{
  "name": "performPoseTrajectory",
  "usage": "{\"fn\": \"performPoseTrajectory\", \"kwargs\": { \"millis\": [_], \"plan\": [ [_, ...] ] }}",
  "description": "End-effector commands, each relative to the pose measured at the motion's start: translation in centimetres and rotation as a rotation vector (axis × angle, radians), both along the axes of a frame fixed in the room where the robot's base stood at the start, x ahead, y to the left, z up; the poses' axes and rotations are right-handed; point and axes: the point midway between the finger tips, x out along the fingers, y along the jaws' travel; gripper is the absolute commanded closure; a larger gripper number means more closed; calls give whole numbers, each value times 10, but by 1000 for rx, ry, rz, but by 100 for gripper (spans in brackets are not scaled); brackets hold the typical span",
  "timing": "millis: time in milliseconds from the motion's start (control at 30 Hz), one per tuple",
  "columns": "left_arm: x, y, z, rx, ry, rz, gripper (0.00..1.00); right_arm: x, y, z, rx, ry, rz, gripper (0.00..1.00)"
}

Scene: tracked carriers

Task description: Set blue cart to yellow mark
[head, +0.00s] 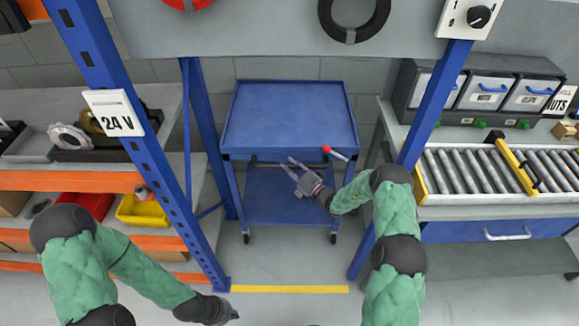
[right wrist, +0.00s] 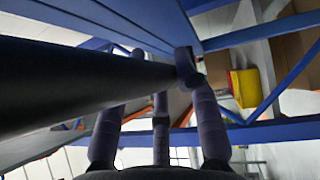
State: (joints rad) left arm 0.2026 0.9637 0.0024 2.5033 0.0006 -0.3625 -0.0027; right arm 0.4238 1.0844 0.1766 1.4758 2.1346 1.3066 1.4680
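The blue cart (head: 285,115) stands between two blue posts in the head view, on casters, behind the yellow mark (head: 290,289) on the floor. A gap of bare floor lies between them. A dark handle bar (head: 268,164) runs along the cart's near side; in the right wrist view the bar (right wrist: 90,92) crosses close in front of the fingers. My right gripper (head: 292,164) is at this bar with its fingers extended and apart. Whether it touches the bar is unclear. My left gripper (head: 232,316) is low near the bottom edge, its fingers mostly hidden.
A lever with a red knob (head: 327,149) sticks out at the cart's near right corner. Blue posts (head: 135,130) flank the cart. Shelves with a yellow bin (head: 142,212) are at left, a roller conveyor (head: 480,170) at right. The floor before the cart is clear.

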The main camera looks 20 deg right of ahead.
Motion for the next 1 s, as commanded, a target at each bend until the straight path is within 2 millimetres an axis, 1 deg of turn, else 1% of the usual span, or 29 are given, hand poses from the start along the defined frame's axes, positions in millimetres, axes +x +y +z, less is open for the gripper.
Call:
{"fn": "performPoseTrajectory", "kwargs": {
  "millis": [200,267,367,467,567,700,900,1000],
  "plan": [
    [0,0,3,0,0,0,100,-5,1,0,-1,4,-1,100],
    [0,0,7,0,0,0,100,-10,2,0,1,5,0,100],
    [0,0,17,0,0,0,100,-25,7,1,2,9,0,100],
    [0,0,31,0,0,0,100,-48,13,2,3,12,0,100],
    [0,0,46,0,0,0,100,-76,21,3,4,14,0,100],
    [0,0,66,0,0,0,100,-121,34,3,4,14,-1,100],
    [0,0,86,0,0,0,100,-182,52,2,3,11,-1,100],
    [0,0,92,0,0,0,100,-208,59,1,3,9,-2,100]
  ]
}}
